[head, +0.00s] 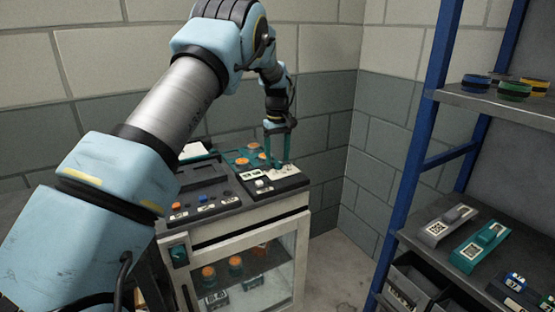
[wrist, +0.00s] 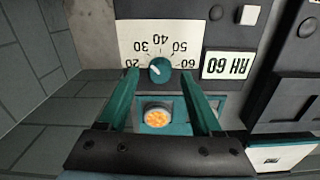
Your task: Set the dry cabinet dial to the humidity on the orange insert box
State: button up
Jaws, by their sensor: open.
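The teal dial (wrist: 160,69) sits on a white scale plate (wrist: 133,32) marked 20 to 60, in the wrist view. Its white pointer mark looks turned toward the 20–30 side; the exact reading is hard to tell. My gripper (wrist: 158,76) is open, its two teal fingers on either side of the dial, contact unclear. A teal box (wrist: 180,126) with an orange round insert shows between the fingers. In the head view my gripper (head: 277,160) is over the top of the dry cabinet (head: 247,232).
A teal tray with orange pieces (head: 243,159) and a panel with small knobs (head: 203,207) share the cabinet top. Orange-topped jars (head: 209,272) stand behind its glass door. A blue-post shelf (head: 425,140) with moulds stands at the right. Walls are close behind.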

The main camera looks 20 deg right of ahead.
aim_at(278, 162)
notch_tip(278, 162, up, 10)
jog(key=b, duration=0.2)
jog(key=shift+f, duration=0.1)
dwell(0.3)
jog(key=s+a+f, duration=0.1)
jog(key=s+a, duration=0.1)
jog(key=a, duration=2)
jog(key=s+a+f, duration=0.2)
jog(key=s+a, duration=0.7)
jog(key=s+a+f+m+t, duration=0.1)
jog(key=s+a+f, duration=0.2)
jog(key=s+a, duration=0.6)
jog(key=shift+s+a+f+t, duration=0.25)
jog(key=shift+s+f+t, duration=0.05)
jog(key=shift+s, duration=0.5)
